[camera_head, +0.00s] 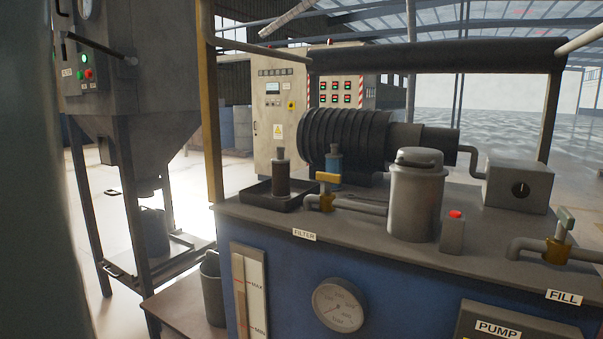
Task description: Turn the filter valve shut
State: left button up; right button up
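The filter valve (327,201) is a brass-coloured body on a grey pipe, on top of the blue machine cabinet, behind the white FILTER label (304,235). Its yellow handle (328,177) sits on top of a short stem and looks roughly level, pointing about along the pipe; its exact angle is hard to tell. Neither of my grippers is in view, and nothing touches the valve.
A black tray (257,196) holding a dark bottle stands left of the valve, and a grey canister (416,195) stands right. The fill valve (557,245) has a green handle. A padded bar (430,55) crosses above the cabinet. A grey-green shape blocks the left edge.

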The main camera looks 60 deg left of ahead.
aim_at(328, 178)
jog(key=u, duration=1.65)
